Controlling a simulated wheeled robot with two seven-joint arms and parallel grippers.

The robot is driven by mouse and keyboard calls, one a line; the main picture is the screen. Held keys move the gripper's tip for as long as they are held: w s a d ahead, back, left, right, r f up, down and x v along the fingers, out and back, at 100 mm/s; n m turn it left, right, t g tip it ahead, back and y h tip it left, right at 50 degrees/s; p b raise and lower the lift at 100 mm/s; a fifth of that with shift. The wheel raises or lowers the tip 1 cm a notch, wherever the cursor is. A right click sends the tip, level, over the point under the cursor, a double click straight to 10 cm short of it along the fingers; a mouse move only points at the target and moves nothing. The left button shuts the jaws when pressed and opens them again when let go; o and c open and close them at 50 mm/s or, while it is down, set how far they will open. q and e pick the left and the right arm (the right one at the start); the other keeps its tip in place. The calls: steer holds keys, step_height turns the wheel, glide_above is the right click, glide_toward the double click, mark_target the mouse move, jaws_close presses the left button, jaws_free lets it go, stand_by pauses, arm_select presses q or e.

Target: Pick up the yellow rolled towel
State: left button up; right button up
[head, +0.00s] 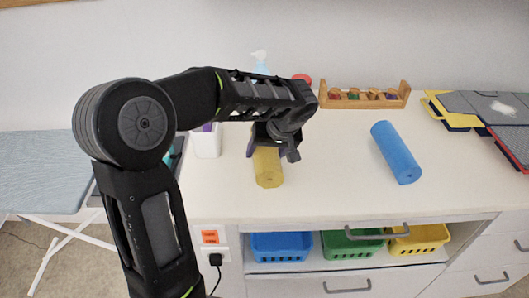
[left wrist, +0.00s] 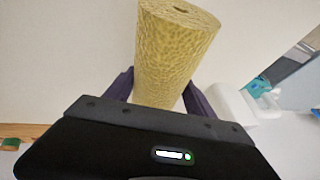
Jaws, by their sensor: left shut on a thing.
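The yellow rolled towel (head: 267,170) lies on the white counter in the head view, partly hidden behind my left gripper. My left gripper (head: 270,150) comes down over its far part and is shut on it. In the left wrist view the towel (left wrist: 175,50) stands between the two dark fingers (left wrist: 160,95), with its textured side and one round end showing. I cannot tell whether the towel is clear of the counter. My right gripper is not in view.
A blue roll (head: 396,152) lies to the right on the counter (head: 330,190). A wooden rack (head: 365,96) stands at the back, and folded mats (head: 480,115) at the far right. A white container (head: 206,141) stands left of the towel. Blue, green and yellow baskets sit below.

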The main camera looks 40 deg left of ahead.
arm_select(q)
steer(key=shift+r, duration=0.15)
step_height(320, 180, up, 10)
steer(key=shift+f+b, duration=0.1)
steer(key=shift+b, duration=0.25)
